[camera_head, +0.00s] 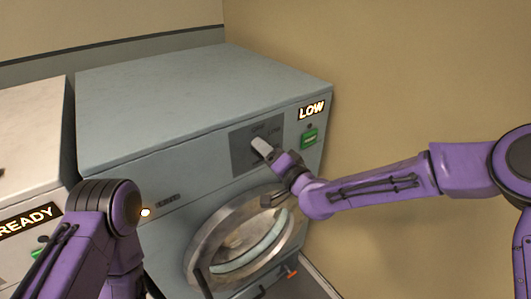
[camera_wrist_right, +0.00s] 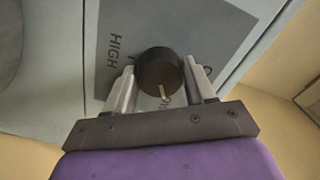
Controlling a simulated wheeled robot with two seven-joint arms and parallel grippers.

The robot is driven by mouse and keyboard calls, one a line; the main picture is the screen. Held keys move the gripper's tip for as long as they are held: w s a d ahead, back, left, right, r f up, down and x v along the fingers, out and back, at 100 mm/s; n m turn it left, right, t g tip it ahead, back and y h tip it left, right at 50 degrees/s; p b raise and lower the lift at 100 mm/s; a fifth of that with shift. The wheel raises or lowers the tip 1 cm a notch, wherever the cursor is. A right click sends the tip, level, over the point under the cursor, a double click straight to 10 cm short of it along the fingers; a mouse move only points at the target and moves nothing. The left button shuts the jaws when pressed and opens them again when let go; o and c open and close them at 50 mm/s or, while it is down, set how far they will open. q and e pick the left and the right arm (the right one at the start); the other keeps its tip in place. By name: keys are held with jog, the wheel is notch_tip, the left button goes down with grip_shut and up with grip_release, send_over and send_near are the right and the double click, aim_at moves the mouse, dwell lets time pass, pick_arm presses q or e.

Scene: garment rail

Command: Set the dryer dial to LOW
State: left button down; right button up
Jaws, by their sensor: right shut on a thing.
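The dryer (camera_head: 150,100) is a grey-blue machine with a round door. Its dial (camera_wrist_right: 160,70) is a black knob with a pale pointer line, seen in the right wrist view. The pointer points down in that view, toward lettering partly hidden by the gripper; "HIGH" reads at the left. My right gripper (camera_wrist_right: 160,88) is shut on the dial, one finger on each side. In the head view the right gripper (camera_head: 263,147) covers the dial on the dark panel (camera_head: 243,157). A lit sign (camera_head: 311,110) reads "LOW". My left gripper is out of view.
A green button (camera_head: 309,137) sits below the lit sign. The round door (camera_head: 205,247) is below the dial panel. A white machine (camera_head: 30,125) with a lit "READY" sign (camera_head: 28,221) stands at the left. A plain wall (camera_head: 400,80) is at the right.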

dwell(0.4)
jog(key=o, duration=1)
jog(key=shift+o, duration=0.2)
jog(key=b+v, duration=0.3)
jog(key=v, duration=0.7)
jog(key=shift+s+d, duration=0.2)
